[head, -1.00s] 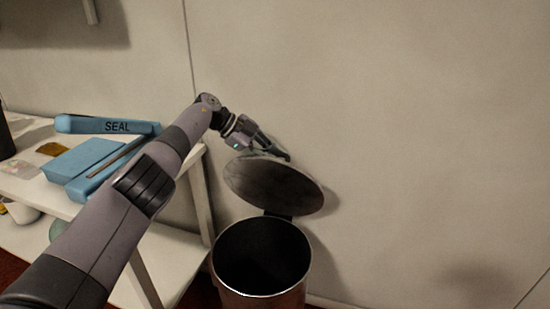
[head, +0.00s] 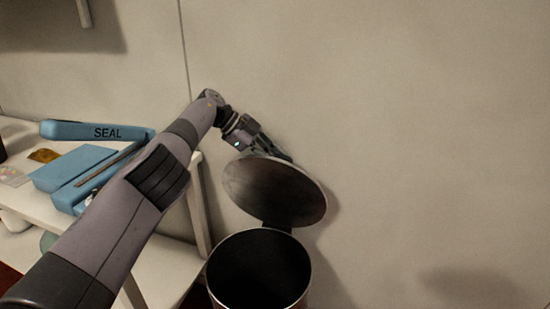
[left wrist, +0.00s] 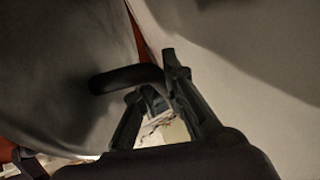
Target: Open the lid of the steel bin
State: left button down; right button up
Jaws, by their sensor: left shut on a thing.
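The steel bin (head: 304,292) stands on the floor against the wall, and its dark inside shows. Its round lid (head: 275,192) is raised at the back hinge, tilted up towards the wall. The lid also fills the left of the left wrist view (left wrist: 50,60), with a dark handle (left wrist: 115,79) sticking out from it. My left gripper (head: 285,157) is at the lid's upper edge. In the left wrist view, its fingers (left wrist: 157,85) are shut on the handle, whose end is partly hidden between them. My right gripper is not in view.
A white shelf table (head: 20,205) stands left of the bin, with a blue sealer marked SEAL (head: 95,132) on it. My left arm passes over it. The wall (head: 420,130) is close behind the lid. The area right of the bin looks clear.

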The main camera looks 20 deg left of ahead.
pick_arm(q)
jog(key=c, duration=1.9)
grip_release()
